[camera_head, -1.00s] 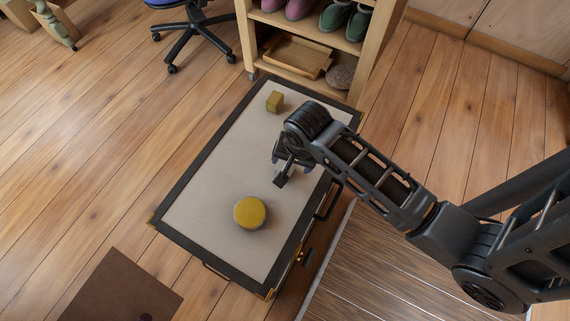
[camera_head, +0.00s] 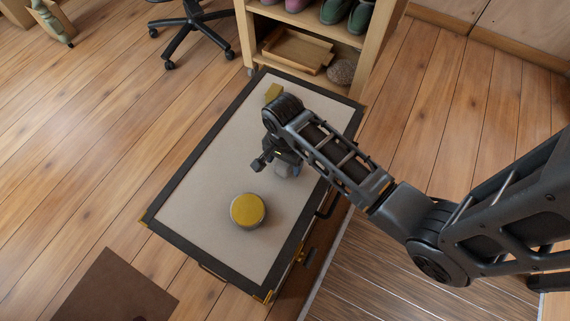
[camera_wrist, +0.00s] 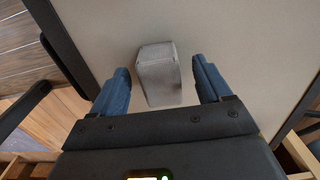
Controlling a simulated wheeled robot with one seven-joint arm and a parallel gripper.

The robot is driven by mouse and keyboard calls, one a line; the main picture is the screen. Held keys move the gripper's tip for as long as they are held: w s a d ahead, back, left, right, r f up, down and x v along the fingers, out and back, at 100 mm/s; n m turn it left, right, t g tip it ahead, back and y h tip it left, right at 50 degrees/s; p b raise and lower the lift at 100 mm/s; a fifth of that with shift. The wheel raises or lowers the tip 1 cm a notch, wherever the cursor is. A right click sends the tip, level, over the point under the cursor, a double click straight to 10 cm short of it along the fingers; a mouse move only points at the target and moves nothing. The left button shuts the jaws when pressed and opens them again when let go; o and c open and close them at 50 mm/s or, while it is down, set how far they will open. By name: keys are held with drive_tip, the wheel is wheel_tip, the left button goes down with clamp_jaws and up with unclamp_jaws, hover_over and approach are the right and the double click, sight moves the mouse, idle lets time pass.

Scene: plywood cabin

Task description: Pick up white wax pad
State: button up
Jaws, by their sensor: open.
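A pale grey-white block (camera_wrist: 160,75), which looks like the white wax pad, sits on the light top of a trunk in the wrist view. My gripper (camera_wrist: 159,72) is open, with one blue finger on each side of the block and a gap visible on both sides. In the head view my gripper (camera_head: 286,166) is low over the trunk top, at its right half. The block cannot be clearly made out there, as my gripper and arm cover that spot.
The dark-edged trunk (camera_head: 190,192) also bears a round yellow-topped tin (camera_head: 248,211) near its front and a yellow cube (camera_head: 272,92), partly hidden by my arm, at the back. A wooden shelf (camera_head: 247,40) with shoes stands behind. A dark brown mat (camera_head: 110,292) lies at lower left.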

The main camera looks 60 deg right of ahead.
drive_tip(key=shift+f, duration=0.1)
drive_tip(key=c, duration=1)
drive_tip(key=shift+c, duration=0.2)
drive_tip(key=shift+r, duration=0.5)
drive_tip(key=r+p, duration=0.1)
drive_tip(key=r, duration=0.1)
drive_tip(key=s+r+p, duration=0.1)
drive_tip(key=r, duration=0.1)
drive_tip(key=shift+d, duration=0.2)
drive_tip(key=s+d+r+p, duration=0.2)
drive_tip(key=s+r, duration=0.4)
drive_tip(key=s, duration=0.4)
drive_tip(key=shift+s+d+p, duration=0.15)
drive_tip(key=shift+d+p, duration=0.2)
drive_tip(key=shift+d, duration=0.1)
